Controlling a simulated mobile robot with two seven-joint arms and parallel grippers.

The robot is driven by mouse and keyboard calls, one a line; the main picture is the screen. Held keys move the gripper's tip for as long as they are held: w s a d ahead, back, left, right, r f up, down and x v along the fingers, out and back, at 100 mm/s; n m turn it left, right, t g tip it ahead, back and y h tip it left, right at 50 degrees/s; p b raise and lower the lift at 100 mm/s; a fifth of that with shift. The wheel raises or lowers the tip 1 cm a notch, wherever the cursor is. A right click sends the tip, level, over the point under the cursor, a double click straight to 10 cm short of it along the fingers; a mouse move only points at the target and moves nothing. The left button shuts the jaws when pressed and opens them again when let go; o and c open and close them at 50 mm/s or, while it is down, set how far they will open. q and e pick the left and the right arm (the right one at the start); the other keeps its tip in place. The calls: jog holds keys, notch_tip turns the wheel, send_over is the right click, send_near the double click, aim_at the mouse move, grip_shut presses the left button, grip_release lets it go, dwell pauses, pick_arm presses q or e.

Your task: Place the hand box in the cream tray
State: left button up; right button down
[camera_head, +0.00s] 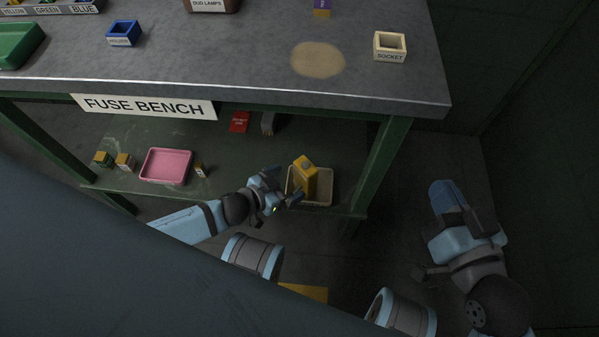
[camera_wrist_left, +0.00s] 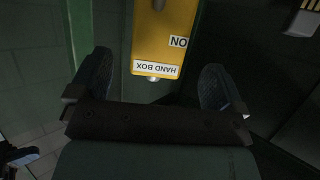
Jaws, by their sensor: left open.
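The hand box (camera_head: 306,176) is a yellow box that stands in the cream tray (camera_head: 322,200) on the lower shelf of the fuse bench. In the left wrist view the hand box (camera_wrist_left: 160,38) shows its "HAND BOX" label upside down, ahead of the fingers. My left gripper (camera_head: 292,195) is at the tray's left side, close to the box. In the left wrist view its two fingers (camera_wrist_left: 157,88) are spread apart, one on each side of the box's near end, with gaps. My right gripper (camera_head: 438,235) hangs to the right of the bench; its fingertips are unclear.
A pink tray (camera_head: 166,167) and several small yellow-topped blocks (camera_head: 125,162) are on the lower shelf at left. A red item (camera_head: 239,122) lies further back. The bench top (camera_head: 230,60) overhangs the shelf, and a green leg (camera_head: 386,160) stands right of the cream tray.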

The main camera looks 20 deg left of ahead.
pick_arm(q)
jog(key=p+v, duration=0.1)
jog(key=v, duration=0.4)
pick_arm(e)
notch_tip(320, 180, up, 3)
jog(key=shift+d+f+t, duration=0.15)
jog(key=shift+f+t, duration=0.05)
jog(key=shift+t, duration=0.3)
